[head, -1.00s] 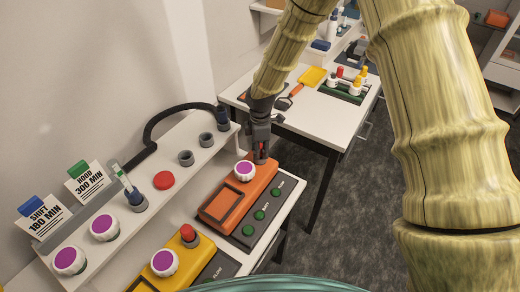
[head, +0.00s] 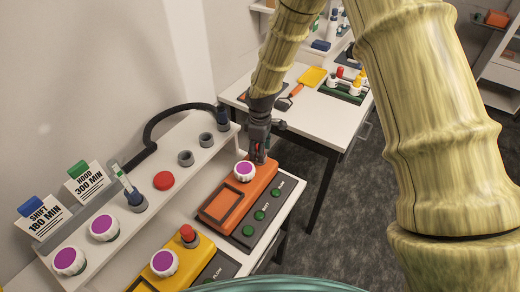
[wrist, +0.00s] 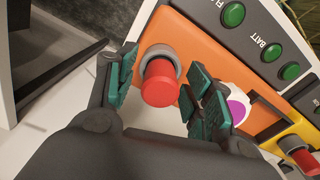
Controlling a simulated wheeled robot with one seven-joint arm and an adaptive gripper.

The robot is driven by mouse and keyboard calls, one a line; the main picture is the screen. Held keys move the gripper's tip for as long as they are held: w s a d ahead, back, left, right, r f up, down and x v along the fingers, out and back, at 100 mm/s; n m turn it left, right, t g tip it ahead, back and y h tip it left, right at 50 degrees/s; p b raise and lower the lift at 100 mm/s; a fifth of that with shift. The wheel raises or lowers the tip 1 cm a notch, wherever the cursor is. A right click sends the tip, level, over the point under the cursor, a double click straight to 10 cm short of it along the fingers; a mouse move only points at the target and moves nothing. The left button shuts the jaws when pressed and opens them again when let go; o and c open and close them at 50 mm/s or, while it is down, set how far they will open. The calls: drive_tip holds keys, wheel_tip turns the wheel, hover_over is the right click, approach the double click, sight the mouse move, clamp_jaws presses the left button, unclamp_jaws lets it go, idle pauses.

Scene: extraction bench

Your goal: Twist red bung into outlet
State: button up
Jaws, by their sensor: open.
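A red bung (wrist: 160,83) stands in a grey collar outlet (wrist: 160,53) on an orange device, which also shows in the head view (head: 238,198). How deep the bung sits cannot be told. My gripper (wrist: 163,88) is open, with one teal-padded finger on each side of the bung and visible gaps between. In the head view my gripper (head: 259,152) is at the device's far end, pointing down, and mostly hides this bung. A second red bung (head: 187,233) stands in a grey collar on the yellow device (head: 196,262).
A white knob with a purple cap (head: 244,169) is close to my gripper, beside the right finger in the wrist view (wrist: 236,106). A white shelf (head: 180,191) with sockets and a red button (head: 164,180) runs along the left. A white table (head: 314,115) stands behind.

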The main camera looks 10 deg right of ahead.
wheel_tip(320, 180, up, 12)
idle(0.6)
idle(0.4)
